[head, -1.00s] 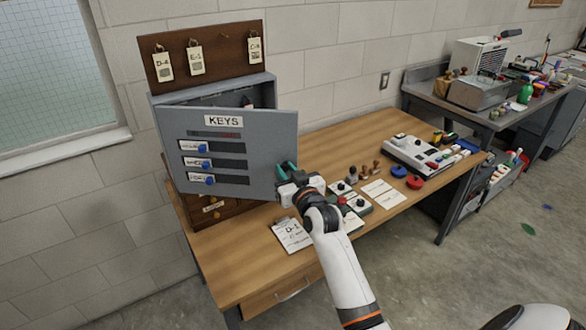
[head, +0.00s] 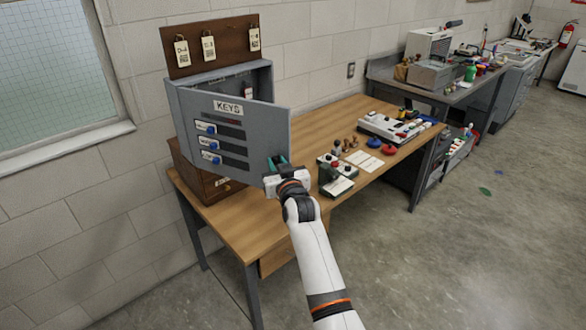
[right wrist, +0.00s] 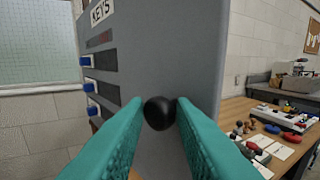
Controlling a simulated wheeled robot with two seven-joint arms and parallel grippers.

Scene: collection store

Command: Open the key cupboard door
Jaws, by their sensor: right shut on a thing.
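The grey key cupboard (head: 262,78) stands on a wooden drawer box at the left end of the desk. Its door (head: 245,140), labelled KEYS, is swung partly open toward me, with a gap into the inside above it. The door also fills the middle of the right wrist view (right wrist: 185,55). My right gripper (head: 277,163) is at the door's free edge. In the right wrist view its teal fingers are shut on a round black knob (right wrist: 159,113) on the door. My left gripper is not in view.
The wooden desk (head: 240,225) carries switch boxes (head: 335,175), stamps and papers right of the door. A board with hanging tags (head: 210,45) is above the cupboard. A grey bench (head: 480,95) stands further right. The floor in front is clear.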

